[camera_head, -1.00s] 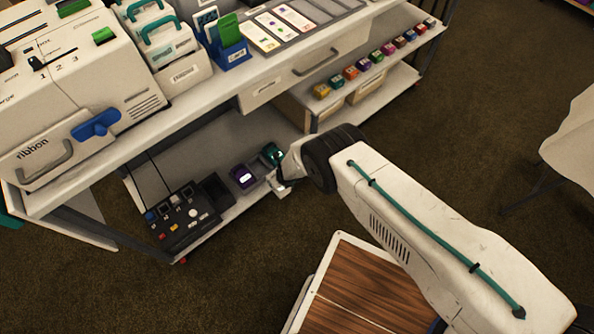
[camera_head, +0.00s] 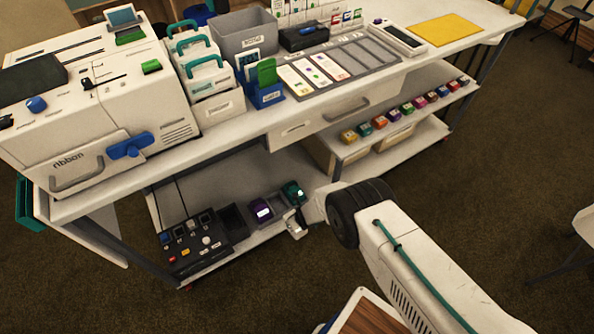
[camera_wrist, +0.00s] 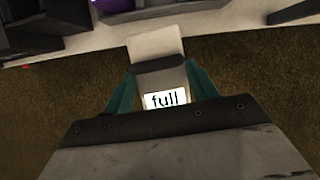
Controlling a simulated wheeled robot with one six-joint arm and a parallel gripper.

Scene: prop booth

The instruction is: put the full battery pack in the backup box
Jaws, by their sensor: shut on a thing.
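The full battery pack (camera_wrist: 155,46) is a pale block with a white label reading "full" and a dark band. My gripper (camera_wrist: 160,80) is shut on it, with a teal finger on each side. In the head view the pack (camera_head: 295,226) is held at the front edge of the lower shelf, and my gripper (camera_head: 303,216) is partly hidden by my wrist. The wrist view shows carpet behind the pack, beyond the shelf edge. I cannot tell which container is the backup box; the small labels are unreadable.
On the lower shelf (camera_head: 262,236) are a dark control panel (camera_head: 193,243), a purple block (camera_head: 261,211) and a teal block (camera_head: 293,192). Above, the worktop holds a grey bin (camera_head: 246,36), white boxes with teal handles (camera_head: 212,80) and the ribbon machine (camera_head: 92,120).

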